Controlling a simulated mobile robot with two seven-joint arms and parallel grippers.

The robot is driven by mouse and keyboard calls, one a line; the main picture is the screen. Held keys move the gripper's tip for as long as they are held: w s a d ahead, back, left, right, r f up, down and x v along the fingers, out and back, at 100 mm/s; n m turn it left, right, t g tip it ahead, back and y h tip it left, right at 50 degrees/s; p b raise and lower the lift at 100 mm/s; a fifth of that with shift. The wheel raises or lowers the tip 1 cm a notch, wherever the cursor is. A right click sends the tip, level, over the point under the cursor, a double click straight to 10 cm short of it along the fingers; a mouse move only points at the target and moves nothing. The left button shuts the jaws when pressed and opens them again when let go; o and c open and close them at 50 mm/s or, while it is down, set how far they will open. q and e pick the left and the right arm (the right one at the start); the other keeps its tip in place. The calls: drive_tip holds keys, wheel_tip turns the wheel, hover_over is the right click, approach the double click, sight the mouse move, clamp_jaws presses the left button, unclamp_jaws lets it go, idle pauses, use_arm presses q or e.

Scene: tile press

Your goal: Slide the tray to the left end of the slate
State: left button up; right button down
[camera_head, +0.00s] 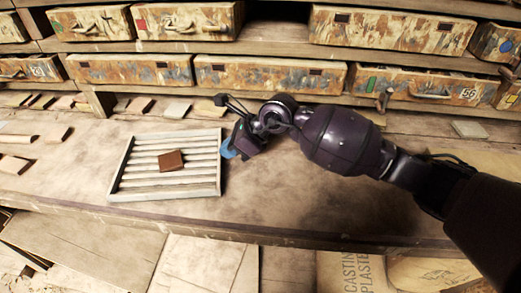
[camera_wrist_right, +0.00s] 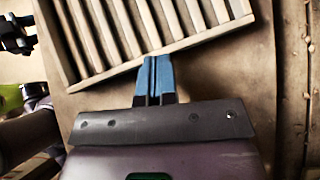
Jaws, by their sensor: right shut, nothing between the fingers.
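The tray (camera_head: 165,194) is a pale rectangular frame with several slats, lying flat on the stained brown work surface (camera_head: 290,205), left of the picture's middle. A small reddish-brown tile (camera_head: 171,161) lies on its slats. My right gripper (camera_head: 228,149) is shut and empty at the tray's right side, its blue fingers low near the surface. In the right wrist view, the shut blue fingertips (camera_wrist_right: 151,62) meet the outer edge of the tray rim (camera_wrist_right: 195,39), or come very close to it; contact is unclear. My left gripper does not show in the head view.
Several loose tiles (camera_head: 57,133) lie at the far left and along the back. Shelves with worn drawers (camera_head: 270,76) stand behind the surface. The surface's front edge (camera_head: 200,226) runs below the tray. Between the tray and the left tiles the surface (camera_head: 80,175) is clear.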

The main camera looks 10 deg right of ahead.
sight(160, 152)
drive_tip(key=w+a, duration=0.1)
drive_tip(key=a, duration=0.4)
drive_tip(key=w+a+b, duration=0.1)
drive_tip(key=w+a, duration=0.1)
drive_tip(key=a, duration=0.2)
drive_tip(key=w+a, duration=0.1)
drive_tip(key=a, duration=0.4)
drive_tip(key=shift+w+a+f, duration=0.2)
drive_tip(key=shift+a, duration=0.4)
